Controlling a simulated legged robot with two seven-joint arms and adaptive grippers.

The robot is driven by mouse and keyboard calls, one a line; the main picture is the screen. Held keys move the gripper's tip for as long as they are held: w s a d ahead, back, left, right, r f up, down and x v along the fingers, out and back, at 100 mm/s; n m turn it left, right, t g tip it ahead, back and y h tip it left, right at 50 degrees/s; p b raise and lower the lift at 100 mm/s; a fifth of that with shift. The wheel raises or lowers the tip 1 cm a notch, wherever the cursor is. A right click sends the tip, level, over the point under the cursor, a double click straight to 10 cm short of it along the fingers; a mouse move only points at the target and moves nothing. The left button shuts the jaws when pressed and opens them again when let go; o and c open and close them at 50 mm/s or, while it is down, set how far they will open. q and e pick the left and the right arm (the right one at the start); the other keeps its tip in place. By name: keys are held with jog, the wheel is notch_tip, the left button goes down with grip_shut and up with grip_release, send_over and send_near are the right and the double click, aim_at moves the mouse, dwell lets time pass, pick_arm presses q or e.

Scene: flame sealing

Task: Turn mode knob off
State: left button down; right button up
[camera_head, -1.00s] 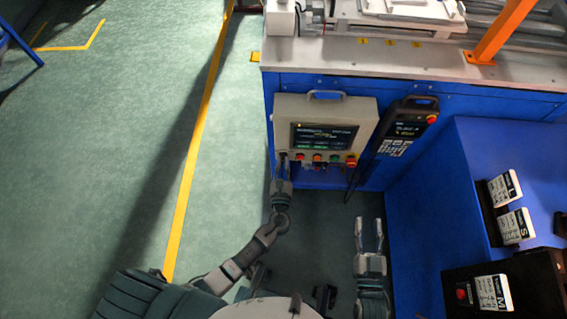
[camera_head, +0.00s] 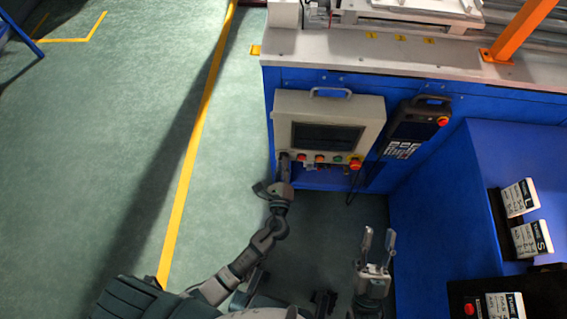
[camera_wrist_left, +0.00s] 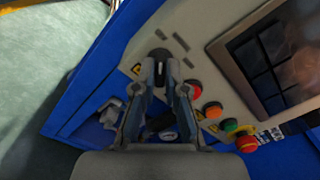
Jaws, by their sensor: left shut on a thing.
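The control panel (camera_head: 378,108) is a beige box on the blue front of the bench, with a dark screen (camera_head: 327,137). My left gripper (camera_head: 284,156) is at the panel's lower left corner. In the left wrist view its fingers (camera_wrist_left: 161,67) are shut on the dark mode knob (camera_wrist_left: 160,53), which they partly hide. Its exact pointer direction cannot be read. To the knob's right are red (camera_wrist_left: 194,88), orange and green buttons and a red emergency stop (camera_wrist_left: 247,144) on yellow. My right gripper (camera_head: 377,240) is open and empty, low and away from the panel.
A black handheld pendant (camera_head: 412,128) with a red button hangs right of the panel. A blue surface at the right bears labelled boxes (camera_head: 520,198). An orange post (camera_head: 515,35) stands on the bench.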

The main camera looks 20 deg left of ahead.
pick_arm(q)
jog(key=shift+s+d+f+n, duration=0.15)
jog(key=shift+f+n, duration=0.15)
jog(key=shift+f, duration=0.2)
jog(key=c, duration=1.2)
grip_release()
jog(key=shift+r, duration=0.2)
jog(key=v, duration=1.1)
jog(key=shift+s+d, duration=0.15)
jog(key=shift+s, duration=0.2)
